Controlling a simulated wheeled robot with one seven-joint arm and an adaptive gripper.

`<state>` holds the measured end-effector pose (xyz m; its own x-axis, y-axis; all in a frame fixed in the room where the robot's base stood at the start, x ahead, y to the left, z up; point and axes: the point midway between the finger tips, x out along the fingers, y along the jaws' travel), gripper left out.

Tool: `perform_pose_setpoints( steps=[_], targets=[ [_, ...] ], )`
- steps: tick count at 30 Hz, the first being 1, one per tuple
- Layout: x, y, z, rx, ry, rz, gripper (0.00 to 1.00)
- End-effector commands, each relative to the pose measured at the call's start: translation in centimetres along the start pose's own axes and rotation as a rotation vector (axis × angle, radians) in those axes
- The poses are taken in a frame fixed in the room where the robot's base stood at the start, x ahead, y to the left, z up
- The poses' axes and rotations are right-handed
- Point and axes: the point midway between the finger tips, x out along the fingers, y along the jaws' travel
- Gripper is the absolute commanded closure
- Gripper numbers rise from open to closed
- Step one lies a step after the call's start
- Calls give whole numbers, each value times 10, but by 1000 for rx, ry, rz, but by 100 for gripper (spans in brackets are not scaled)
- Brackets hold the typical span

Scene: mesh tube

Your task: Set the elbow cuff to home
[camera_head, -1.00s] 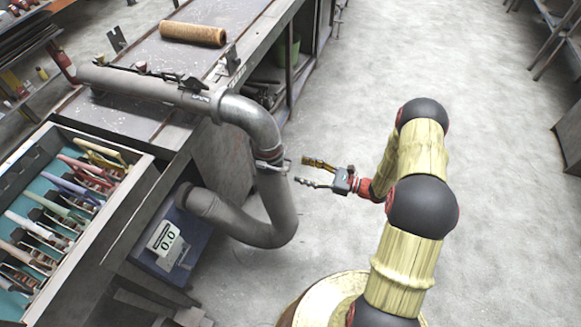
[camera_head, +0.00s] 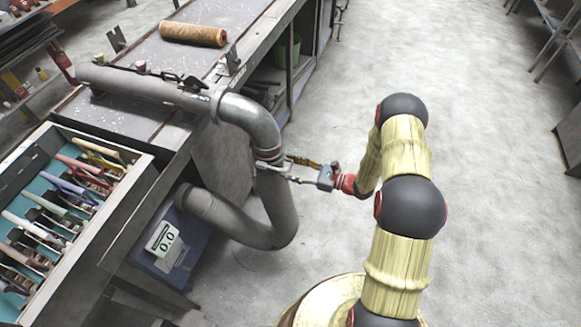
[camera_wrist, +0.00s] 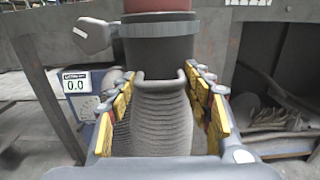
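The elbow cuff (camera_head: 268,155) is a band around the lower end of the grey metal elbow pipe (camera_head: 250,115), where the dark mesh hose (camera_head: 278,205) begins. In the wrist view the cuff (camera_wrist: 158,29) is a grey band under a red ring, with a grey lug (camera_wrist: 92,36) sticking out to the left. My gripper (camera_head: 290,169) reaches the pipe from the right, just below the cuff. In the wrist view its open fingers (camera_wrist: 165,92) stand on either side of the hose top and a wire loop there. I cannot tell whether they touch anything.
A drawer of coloured-handled tools (camera_head: 75,200) stands at the left. A display box (camera_head: 163,240) reading 0.0 sits below the bench. A brown roll (camera_head: 193,34) lies on the bench top (camera_head: 150,52).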

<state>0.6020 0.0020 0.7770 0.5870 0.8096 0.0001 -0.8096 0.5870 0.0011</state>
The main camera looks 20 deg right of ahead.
Motion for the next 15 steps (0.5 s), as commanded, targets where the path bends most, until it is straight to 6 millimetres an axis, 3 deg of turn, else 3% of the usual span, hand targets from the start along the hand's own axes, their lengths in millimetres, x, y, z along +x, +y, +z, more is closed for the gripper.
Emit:
perform_pose_setpoints(
  steps=[15],
  targets=[
    [0, -2, 1, -3, 0, -3, 88]
  ],
)
